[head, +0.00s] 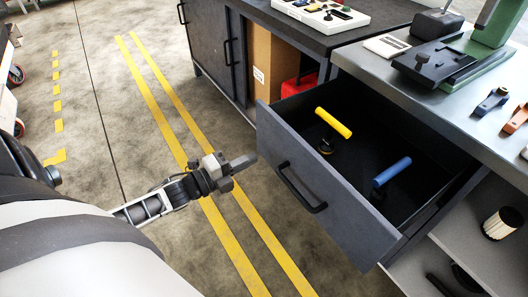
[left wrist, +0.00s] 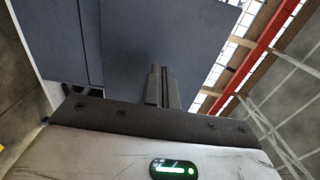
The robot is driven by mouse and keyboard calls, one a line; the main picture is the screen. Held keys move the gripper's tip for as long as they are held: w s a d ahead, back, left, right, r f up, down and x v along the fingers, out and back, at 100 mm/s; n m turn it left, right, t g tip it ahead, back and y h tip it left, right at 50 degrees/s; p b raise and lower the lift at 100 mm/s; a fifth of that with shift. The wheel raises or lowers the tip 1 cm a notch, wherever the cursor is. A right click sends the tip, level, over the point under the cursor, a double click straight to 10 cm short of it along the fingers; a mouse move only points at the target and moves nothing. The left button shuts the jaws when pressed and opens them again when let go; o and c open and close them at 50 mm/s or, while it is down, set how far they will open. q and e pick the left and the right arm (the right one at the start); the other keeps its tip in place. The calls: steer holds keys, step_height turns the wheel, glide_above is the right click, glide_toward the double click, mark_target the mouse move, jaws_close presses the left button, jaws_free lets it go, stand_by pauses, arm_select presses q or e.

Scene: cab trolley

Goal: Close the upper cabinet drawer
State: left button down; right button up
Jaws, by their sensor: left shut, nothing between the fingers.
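The upper cabinet drawer (head: 335,205) stands pulled out from the cabinet, with a grey front and a dark bar handle (head: 301,188). Inside it are a yellow-handled tool (head: 333,122) and a blue-handled tool (head: 392,171). My left gripper (head: 246,163) is in front of the drawer front, left of the handle, shut and empty. In the left wrist view its shut fingers (left wrist: 160,88) point toward a dark blue-grey panel (left wrist: 165,40). I cannot tell whether the fingertips touch it. My right gripper is not in view.
A metal worktop (head: 390,92) with a green machine (head: 497,22) sits above the drawer. Below is an open shelf (head: 425,262) with a cylindrical filter (head: 502,223). An open compartment with a cardboard box (head: 272,70) and red case is behind. The floor left of the drawer is clear, with yellow lines.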

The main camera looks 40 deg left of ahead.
mark_target(274, 148)
arm_select(q)
steer(key=x, duration=0.5)
steer(key=shift+w, duration=0.15)
steer(key=shift+w+d, duration=0.1)
